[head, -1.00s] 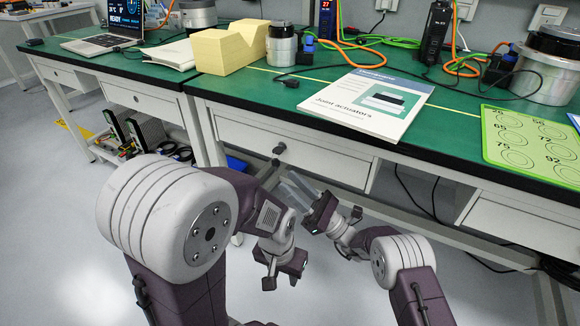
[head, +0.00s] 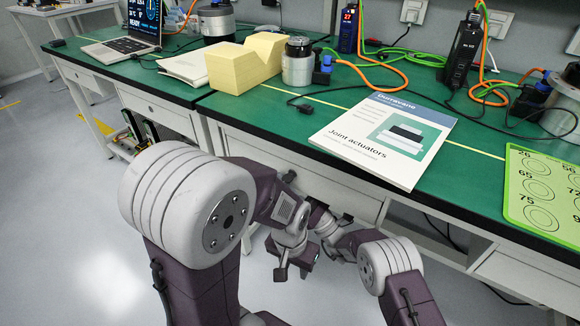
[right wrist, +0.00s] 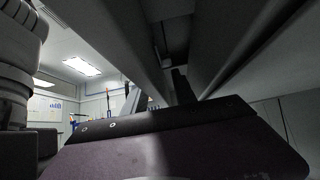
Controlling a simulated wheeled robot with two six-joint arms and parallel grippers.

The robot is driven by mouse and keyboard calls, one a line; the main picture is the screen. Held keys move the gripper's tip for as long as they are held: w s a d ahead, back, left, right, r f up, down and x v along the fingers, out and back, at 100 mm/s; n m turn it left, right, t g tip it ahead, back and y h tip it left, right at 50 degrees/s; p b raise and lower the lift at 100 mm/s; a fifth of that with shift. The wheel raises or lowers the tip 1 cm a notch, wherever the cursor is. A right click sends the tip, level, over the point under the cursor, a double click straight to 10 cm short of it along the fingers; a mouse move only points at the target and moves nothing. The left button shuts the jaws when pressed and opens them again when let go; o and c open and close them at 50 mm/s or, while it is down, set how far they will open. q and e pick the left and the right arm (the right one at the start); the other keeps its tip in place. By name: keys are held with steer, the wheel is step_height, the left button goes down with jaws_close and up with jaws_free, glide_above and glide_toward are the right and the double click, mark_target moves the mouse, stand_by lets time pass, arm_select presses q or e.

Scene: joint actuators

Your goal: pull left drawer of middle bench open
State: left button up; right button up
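The left drawer (head: 340,195) of the middle bench is a white front under the green top in the head view; it looks closed. A dark spot that looks like its round knob (head: 290,176) shows just above my arms. My right gripper (head: 313,210) is at the drawer front, close to the knob. Its fingers are mostly hidden behind my left arm, so contact and opening cannot be told. The right wrist view shows its purple body and a dark finger (right wrist: 181,87) under pale panels. My left gripper (head: 295,270) hangs lower, in front of the bench; its finger gap is unclear.
The middle bench top (head: 275,103) holds a manual (head: 385,137), a yellow block (head: 245,62), a grey actuator (head: 298,65), cables and a green mat (head: 545,190). A left bench (head: 165,83) adjoins it. Clear floor (head: 75,225) lies at lower left.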

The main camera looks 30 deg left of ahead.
jaws_close()
stand_by(1.4)
